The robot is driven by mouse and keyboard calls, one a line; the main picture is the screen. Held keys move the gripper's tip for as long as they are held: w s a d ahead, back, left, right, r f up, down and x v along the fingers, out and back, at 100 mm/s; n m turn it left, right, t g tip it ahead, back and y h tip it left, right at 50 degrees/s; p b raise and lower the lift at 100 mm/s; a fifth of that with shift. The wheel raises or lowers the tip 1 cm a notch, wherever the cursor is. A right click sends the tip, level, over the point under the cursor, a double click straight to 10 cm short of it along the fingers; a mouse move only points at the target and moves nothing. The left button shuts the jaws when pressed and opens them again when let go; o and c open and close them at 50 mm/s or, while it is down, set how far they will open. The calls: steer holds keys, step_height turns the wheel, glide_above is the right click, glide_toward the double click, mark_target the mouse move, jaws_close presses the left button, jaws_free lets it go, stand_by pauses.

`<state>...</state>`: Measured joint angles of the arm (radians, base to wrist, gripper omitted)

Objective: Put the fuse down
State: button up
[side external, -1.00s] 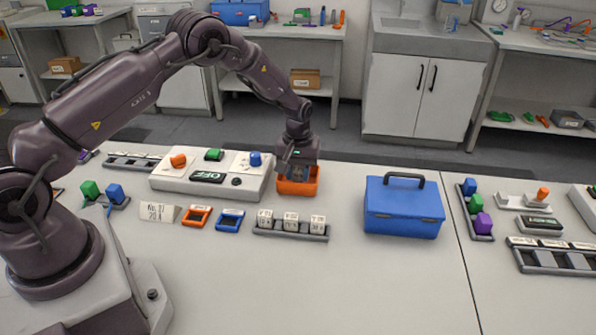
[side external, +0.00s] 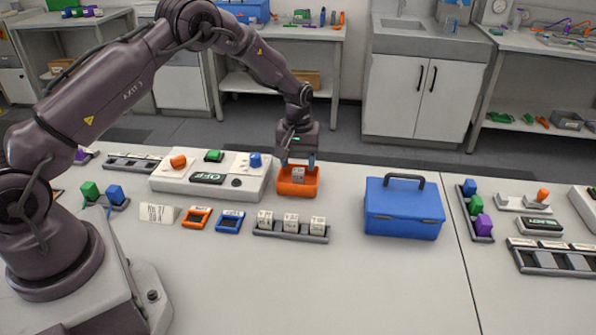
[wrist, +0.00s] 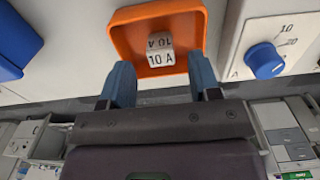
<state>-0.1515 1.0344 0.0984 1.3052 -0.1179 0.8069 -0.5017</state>
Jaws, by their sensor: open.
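The fuse, a small pale grey block (side external: 298,174) marked "10 A", rests in the orange tray (side external: 297,190). The wrist view shows the fuse (wrist: 160,50) upright near the middle of the orange tray (wrist: 128,40), its label readable. My gripper (side external: 298,162) is over the tray. Its blue fingers are open, one to each side of the fuse and apart from it, with the fingertips (wrist: 160,75) back from the block in the wrist view.
The white cycler box (side external: 212,177) with its knobs and OFF display stands left of the tray. A blue toolbox (side external: 403,208) stands to the right. A rack (side external: 290,231) with 3 pale blocks lies in front. The bench's front middle is clear.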

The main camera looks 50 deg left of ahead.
step_height(320, 180, up, 9)
step_height(320, 180, up, 8)
steer(key=m+t, duration=0.1)
glide_above(298, 172)
steer(key=s+d, duration=0.2)
steer(key=s, duration=0.1)
steer(key=s+d+r+m+t, duration=0.2)
steer(key=s+d+r+m, duration=0.15)
steer(key=s+r, duration=0.55)
steer(key=s+d+r+m+t, duration=0.1)
steer(key=s+d+m, duration=0.1)
steer(key=s, duration=0.7)
steer(key=s+d+r+m+t, duration=0.1)
steer(key=s+d+r+m, duration=0.1)
steer(key=s, duration=0.6)
steer(key=shift+s+d+t, duration=0.3)
steer(key=shift+s+d, duration=0.1)
steer(key=shift+d, duration=0.1)
